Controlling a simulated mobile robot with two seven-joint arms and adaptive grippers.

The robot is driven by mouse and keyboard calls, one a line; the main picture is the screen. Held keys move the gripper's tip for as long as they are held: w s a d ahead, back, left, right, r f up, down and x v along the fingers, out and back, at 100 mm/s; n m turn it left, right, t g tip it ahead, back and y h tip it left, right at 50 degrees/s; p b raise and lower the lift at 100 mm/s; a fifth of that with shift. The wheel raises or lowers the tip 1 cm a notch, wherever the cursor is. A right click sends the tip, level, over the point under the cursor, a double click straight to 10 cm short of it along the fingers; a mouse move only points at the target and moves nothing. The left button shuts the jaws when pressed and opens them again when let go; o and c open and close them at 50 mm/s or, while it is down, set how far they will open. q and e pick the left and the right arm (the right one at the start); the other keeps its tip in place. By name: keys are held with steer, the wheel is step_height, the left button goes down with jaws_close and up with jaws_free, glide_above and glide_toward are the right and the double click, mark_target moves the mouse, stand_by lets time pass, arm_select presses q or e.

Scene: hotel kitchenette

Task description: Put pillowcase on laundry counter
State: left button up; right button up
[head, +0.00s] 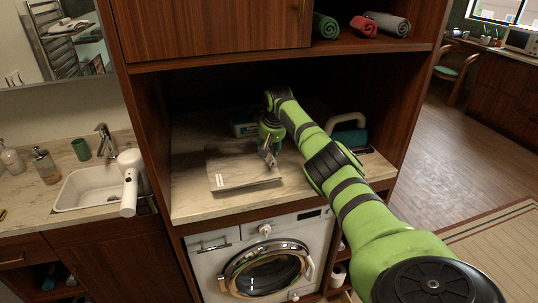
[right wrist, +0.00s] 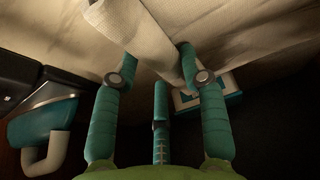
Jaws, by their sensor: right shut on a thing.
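The pillowcase (head: 232,168) is a flat, folded beige cloth with a small white label near its front edge. It is over the pale laundry counter (head: 190,208) inside the wooden nook, above the washing machine. I cannot tell whether it touches the counter all over. My right gripper (head: 269,150) reaches in from the right and is shut on the cloth's right side. In the right wrist view a fold of the pillowcase (right wrist: 143,32) runs between the teal fingers (right wrist: 160,62). My left gripper is not in view.
A teal and white box (head: 243,124) stands behind the cloth. A teal iron-like object with a pale handle (head: 348,136) stands at the counter's right. Rolled towels (head: 363,25) lie on the shelf above. A washing machine (head: 265,255) is below; a sink (head: 92,188) is at left.

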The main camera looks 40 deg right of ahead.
step_height(320, 180, down, 3)
steer(key=shift+w+f+p, duration=0.1)
steer(key=shift+p, duration=0.6)
steer(key=shift+f, duration=0.1)
steer(key=shift+f, duration=0.1)
steer(key=o, duration=1.2)
steer(key=shift+r, duration=0.6)
steer(key=v, duration=0.7)
steer(key=b+v, duration=0.1)
steer(key=v, duration=0.3)
steer(key=shift+s, duration=0.25)
steer(key=shift+f, duration=0.1)
